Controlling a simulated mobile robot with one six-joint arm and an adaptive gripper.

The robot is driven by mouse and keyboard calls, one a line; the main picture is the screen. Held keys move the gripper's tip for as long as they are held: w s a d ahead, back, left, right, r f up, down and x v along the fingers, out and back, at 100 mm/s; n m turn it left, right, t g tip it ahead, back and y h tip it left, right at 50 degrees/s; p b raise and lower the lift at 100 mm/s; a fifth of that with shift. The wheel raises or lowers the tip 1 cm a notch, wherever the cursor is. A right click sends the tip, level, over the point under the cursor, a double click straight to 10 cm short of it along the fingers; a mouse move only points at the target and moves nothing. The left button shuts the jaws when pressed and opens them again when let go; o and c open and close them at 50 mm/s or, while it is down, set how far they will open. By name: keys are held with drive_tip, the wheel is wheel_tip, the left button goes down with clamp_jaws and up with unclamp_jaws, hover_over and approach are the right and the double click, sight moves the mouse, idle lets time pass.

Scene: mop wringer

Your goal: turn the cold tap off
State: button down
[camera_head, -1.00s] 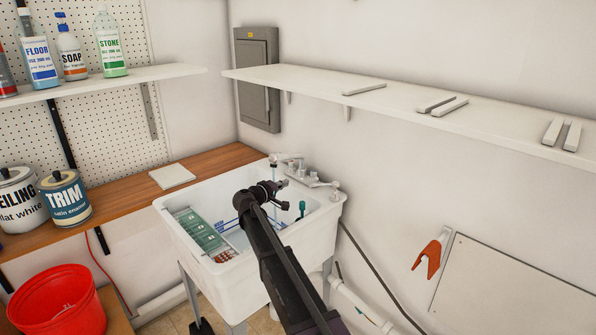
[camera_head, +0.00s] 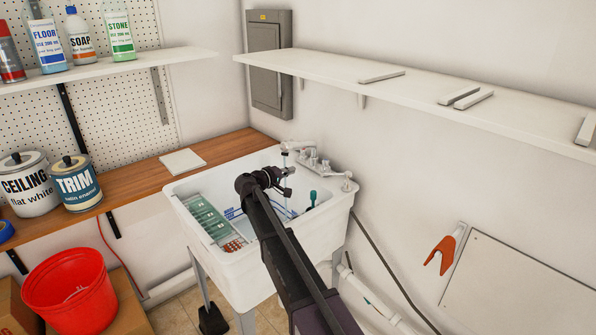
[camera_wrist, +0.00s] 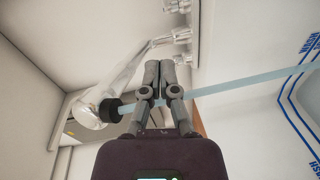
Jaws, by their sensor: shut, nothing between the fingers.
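The chrome faucet (camera_head: 312,158) stands on the back rim of the white sink (camera_head: 190,222). In the wrist view its long spout (camera_wrist: 138,72) ends in a black tip (camera_wrist: 110,110). A pale blue water stream (camera_wrist: 245,83) runs from this tip, so water is flowing. Handles (camera_wrist: 178,7) show at the top of the wrist view; I cannot tell which one is cold. My gripper (camera_wrist: 160,66) is shut and empty, its fingers in front of the spout and stream in the picture. In the head view my gripper (camera_head: 288,181) is over the basin, near the faucet; contact cannot be told.
A green box (camera_head: 205,218) and a teal-handled item (camera_head: 312,198) are in the basin. A long white shelf (camera_head: 420,85) runs along the wall above the faucet. A wooden counter (camera_head: 135,188) with paint cans is left, with a red bucket (camera_head: 70,290) below.

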sight(327, 165)
drive_tip(key=s+d+b+x, duration=0.1)
drive_tip(key=s+b+x, duration=0.1)
drive_tip(key=x, duration=1)
drive_tip(key=shift+d+f, duration=0.2)
drive_tip(key=shift+d, duration=0.3)
drive_tip(key=shift+s, duration=0.1)
drive_tip(key=shift+s+d, duration=0.2)
drive_tip(key=shift+d, duration=0.25)
drive_tip(key=shift+s+d, duration=0.15)
drive_tip(key=shift+d, duration=0.35)
drive_tip(key=shift+a, duration=0.1)
